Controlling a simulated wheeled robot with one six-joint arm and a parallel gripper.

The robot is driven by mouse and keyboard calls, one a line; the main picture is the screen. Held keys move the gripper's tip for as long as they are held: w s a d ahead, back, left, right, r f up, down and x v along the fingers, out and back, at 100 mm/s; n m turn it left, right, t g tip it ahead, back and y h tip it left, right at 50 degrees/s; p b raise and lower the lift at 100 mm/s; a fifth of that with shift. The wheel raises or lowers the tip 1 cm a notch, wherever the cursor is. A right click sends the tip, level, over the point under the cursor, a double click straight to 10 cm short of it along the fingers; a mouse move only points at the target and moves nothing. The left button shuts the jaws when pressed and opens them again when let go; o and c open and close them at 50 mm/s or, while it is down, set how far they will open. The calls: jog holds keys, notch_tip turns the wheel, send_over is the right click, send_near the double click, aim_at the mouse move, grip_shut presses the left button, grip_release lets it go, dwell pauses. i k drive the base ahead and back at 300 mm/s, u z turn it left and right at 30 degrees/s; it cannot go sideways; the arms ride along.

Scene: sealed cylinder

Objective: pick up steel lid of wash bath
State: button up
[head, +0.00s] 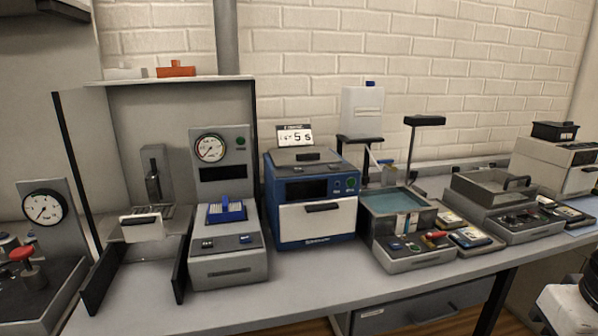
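My gripper's fingers cannot be made out. A white and black part at the lower right edge, cut off by the frame, looks like part of my arm.
Small trays (474,238) lie between the two bath units. A dark-topped lamp stand (424,121) rises behind the open bath. A blue boxed device (314,200) stands to the left, beside a gauge unit (224,160). The bench's front strip (330,285) is clear.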

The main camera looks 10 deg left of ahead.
aim_at(318, 155)
jog(key=u, duration=0.35)
jog(key=i, duration=1.2)
jog(key=z, duration=0.05)
